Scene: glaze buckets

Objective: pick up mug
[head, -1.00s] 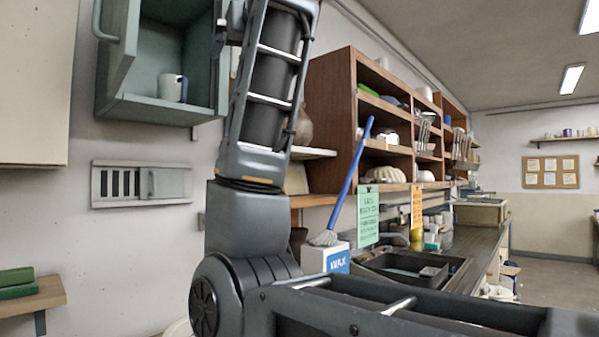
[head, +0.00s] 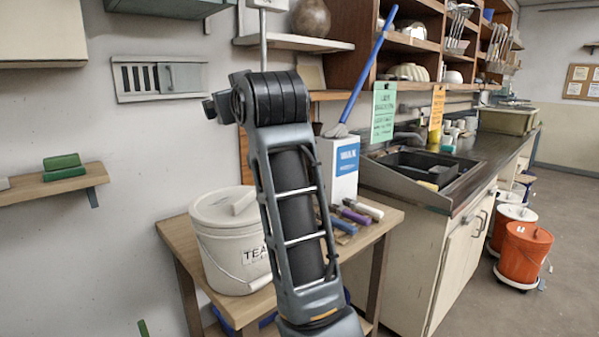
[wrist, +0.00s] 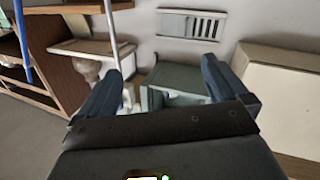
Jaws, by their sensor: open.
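My gripper (wrist: 160,67) shows in the wrist view, open, with its two dark blue fingers apart and nothing between them. The wrist picture is upside down. The green wall cabinet (wrist: 178,82) shows beyond and between the fingers. A small white and blue thing (wrist: 128,97) shows beside the left finger, partly hidden; I cannot tell whether it is the mug. In the head view only the underside of the cabinet (head: 170,8) shows at the top edge, and neither the mug nor my gripper is in view.
A slotted wall panel (head: 160,95) is below the cabinet. A shelf (head: 290,43) with a round vase (head: 311,18) is right of it. A lidded white bucket (head: 225,250) stands on a wooden table (head: 385,218). Orange bucket (head: 524,255) stands on the right floor.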

